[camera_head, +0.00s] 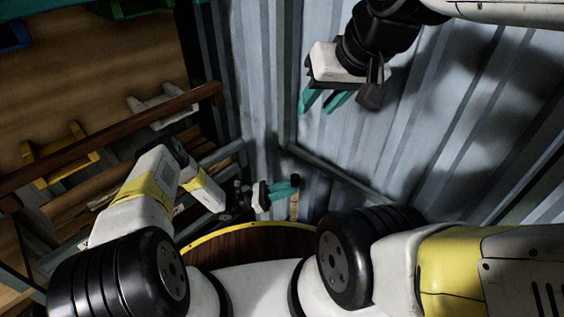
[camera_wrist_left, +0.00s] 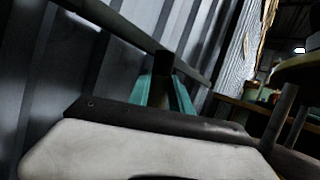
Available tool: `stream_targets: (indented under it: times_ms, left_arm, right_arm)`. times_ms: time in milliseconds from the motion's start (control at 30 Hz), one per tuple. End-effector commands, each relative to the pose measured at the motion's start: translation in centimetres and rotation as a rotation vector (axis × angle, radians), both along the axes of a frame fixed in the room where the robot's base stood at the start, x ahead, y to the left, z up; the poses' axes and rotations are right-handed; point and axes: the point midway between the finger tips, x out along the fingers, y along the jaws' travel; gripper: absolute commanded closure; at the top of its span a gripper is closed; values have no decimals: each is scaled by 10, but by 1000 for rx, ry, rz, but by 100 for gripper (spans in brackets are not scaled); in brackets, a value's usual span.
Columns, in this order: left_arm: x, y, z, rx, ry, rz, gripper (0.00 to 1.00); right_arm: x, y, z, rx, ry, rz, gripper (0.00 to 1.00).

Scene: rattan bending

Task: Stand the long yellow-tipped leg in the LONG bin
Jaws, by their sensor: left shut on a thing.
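My left gripper (camera_head: 287,188) is shut on a thin upright stick, the leg (camera_head: 294,208), low in front of the corrugated wall. The leg has a dark upper end and a light wooden part below the teal fingers; no yellow tip can be made out. In the left wrist view the leg's dark end (camera_wrist_left: 162,64) shows between the teal fingers of the left gripper (camera_wrist_left: 163,92). The leg's lower end is hidden. My right gripper (camera_head: 325,102) is open and empty, high at the upper right. No bin marked LONG can be made out.
A wooden rack with a brown rail (camera_head: 110,140) stands at the left, with a yellow bracket (camera_head: 60,155) and a white bracket (camera_head: 160,106). The corrugated wall (camera_head: 440,130) closes off the back and right.

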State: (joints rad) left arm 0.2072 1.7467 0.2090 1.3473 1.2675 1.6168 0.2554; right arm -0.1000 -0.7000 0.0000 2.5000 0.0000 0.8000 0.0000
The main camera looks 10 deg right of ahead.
Motion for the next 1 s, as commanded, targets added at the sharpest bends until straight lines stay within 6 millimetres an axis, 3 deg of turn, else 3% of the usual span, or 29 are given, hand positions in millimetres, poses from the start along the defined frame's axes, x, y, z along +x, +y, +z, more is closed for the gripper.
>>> stream_targets:
  times_ms: [1000]
  left_arm:
    - [0,0,-82,-2,0,2,100]
  right_arm:
    - [0,0,0,0,0,0,64]
